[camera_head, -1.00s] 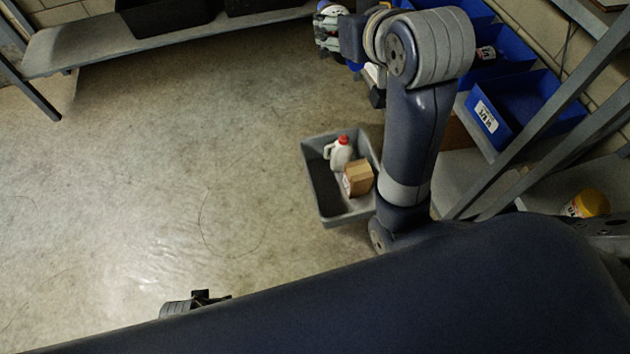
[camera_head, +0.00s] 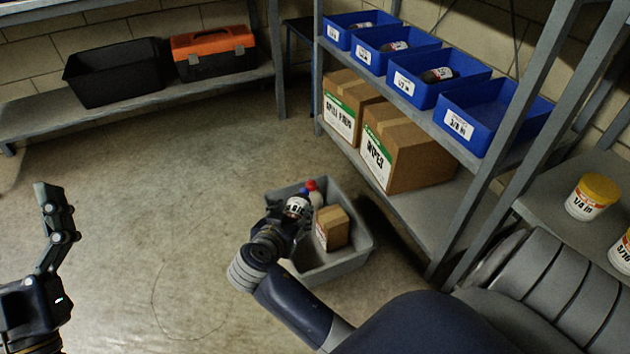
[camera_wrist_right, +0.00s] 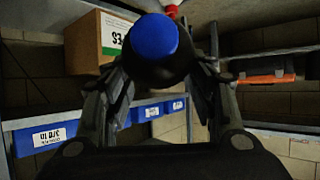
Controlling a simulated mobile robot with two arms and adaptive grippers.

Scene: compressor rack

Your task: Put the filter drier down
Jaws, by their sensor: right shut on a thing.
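The filter drier (camera_head: 298,207) is a dark cylinder with a white label and a blue end. My right gripper (camera_head: 290,218) is shut on it and holds it over the left part of the grey tote (camera_head: 335,272). In the right wrist view, its blue end (camera_wrist_right: 155,38) points at the camera between the two fingers. Whether the drier touches anything in the tote I cannot tell. My left gripper (camera_head: 58,225) stands at the left edge, apart from the tote. Only one of its fingers shows clearly.
The tote holds a small brown box (camera_head: 331,228) and a red-capped jug (camera_head: 311,186), mostly hidden. The rack at right carries blue bins (camera_head: 470,125) above large cartons (camera_head: 405,150). A black crate (camera_head: 115,75) and an orange toolbox (camera_head: 213,52) sit on the left shelf. The floor at left is clear.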

